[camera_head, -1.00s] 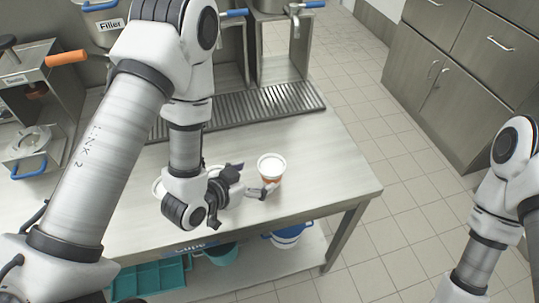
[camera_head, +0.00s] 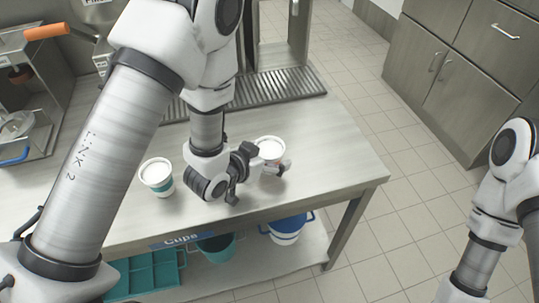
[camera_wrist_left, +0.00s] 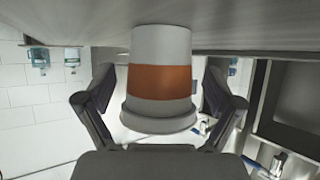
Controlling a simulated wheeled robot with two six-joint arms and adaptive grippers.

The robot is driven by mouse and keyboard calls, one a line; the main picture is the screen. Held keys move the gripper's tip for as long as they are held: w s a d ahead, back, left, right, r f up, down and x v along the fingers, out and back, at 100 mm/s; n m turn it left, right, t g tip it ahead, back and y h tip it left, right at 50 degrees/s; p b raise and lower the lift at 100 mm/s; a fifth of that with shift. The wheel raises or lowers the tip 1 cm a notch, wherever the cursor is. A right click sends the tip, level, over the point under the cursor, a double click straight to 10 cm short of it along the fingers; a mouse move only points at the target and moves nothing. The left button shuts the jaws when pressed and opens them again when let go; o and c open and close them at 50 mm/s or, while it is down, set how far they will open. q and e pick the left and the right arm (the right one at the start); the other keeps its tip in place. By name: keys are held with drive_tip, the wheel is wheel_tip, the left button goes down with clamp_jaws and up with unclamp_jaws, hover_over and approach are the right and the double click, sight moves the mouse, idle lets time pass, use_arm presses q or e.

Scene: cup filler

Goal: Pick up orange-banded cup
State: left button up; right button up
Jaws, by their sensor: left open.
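The orange-banded cup (camera_head: 270,147), white with its band hidden by my gripper in the head view, stands near the right end of the steel table. In the left wrist view, which appears upside down, the cup (camera_wrist_left: 160,82) shows its wide orange band between the two fingers. My left gripper (camera_head: 263,165) is open, with its fingers on either side of the cup. The wrist view shows gaps between the fingers (camera_wrist_left: 158,100) and the cup. My right arm is at the right edge; its gripper is out of view.
A white cup with a teal band (camera_head: 157,180) stands left of my left gripper. A slatted drain grate (camera_head: 265,90) lies along the table's back. Bins (camera_head: 287,228) sit on the shelf below. The table's right end (camera_head: 350,165) is clear.

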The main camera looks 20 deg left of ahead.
use_arm(q)
drive_tip(key=c, duration=1.4)
drive_tip(key=shift+r, duration=0.1)
